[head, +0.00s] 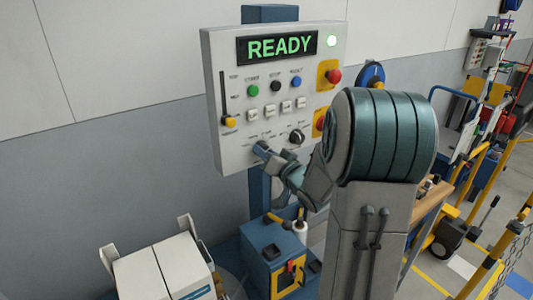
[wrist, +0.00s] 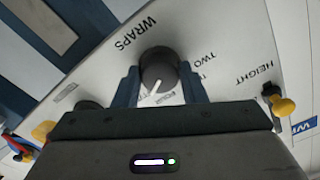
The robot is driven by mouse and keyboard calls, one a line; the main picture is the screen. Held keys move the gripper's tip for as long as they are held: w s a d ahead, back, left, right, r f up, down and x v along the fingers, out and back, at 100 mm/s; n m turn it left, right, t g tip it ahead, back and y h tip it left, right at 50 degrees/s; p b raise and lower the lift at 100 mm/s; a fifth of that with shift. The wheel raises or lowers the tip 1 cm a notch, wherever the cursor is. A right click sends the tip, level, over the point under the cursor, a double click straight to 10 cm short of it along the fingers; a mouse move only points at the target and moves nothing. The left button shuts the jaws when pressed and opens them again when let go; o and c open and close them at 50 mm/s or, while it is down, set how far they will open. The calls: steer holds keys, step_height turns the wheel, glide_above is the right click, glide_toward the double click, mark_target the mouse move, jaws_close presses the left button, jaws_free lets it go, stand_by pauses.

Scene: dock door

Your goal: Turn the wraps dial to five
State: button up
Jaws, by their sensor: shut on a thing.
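The control panel (head: 222,150) hangs on a post, its display (head: 277,47) reading READY in green. In the wrist view the wraps dial (wrist: 158,64) is a round dark knob under the printed word WRAPS. My gripper (wrist: 158,80) has a finger on each side of the dial and is shut on it. The dial's white pointer line aims down and slightly left in that view. TWO is readable to its right; the labels by the pointer's end are partly hidden and too blurred to read surely. In the head view my gripper (head: 263,151) covers the dial at the panel's lower edge.
A second black dial (head: 296,137) sits just right of my gripper. A yellow slider knob (head: 230,122) is at the panel's left, with several push buttons and a red emergency button (head: 334,76) also on the panel. A blue box (head: 262,252) and white cartons (head: 165,268) stand below.

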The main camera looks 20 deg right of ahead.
steer(key=o, duration=1)
steer(key=shift+s, duration=0.1)
steer(key=s+d+b, duration=0.2)
steer(key=s, duration=1.1)
steer(key=shift+s+d, duration=0.2)
steer(key=shift+d, duration=0.1)
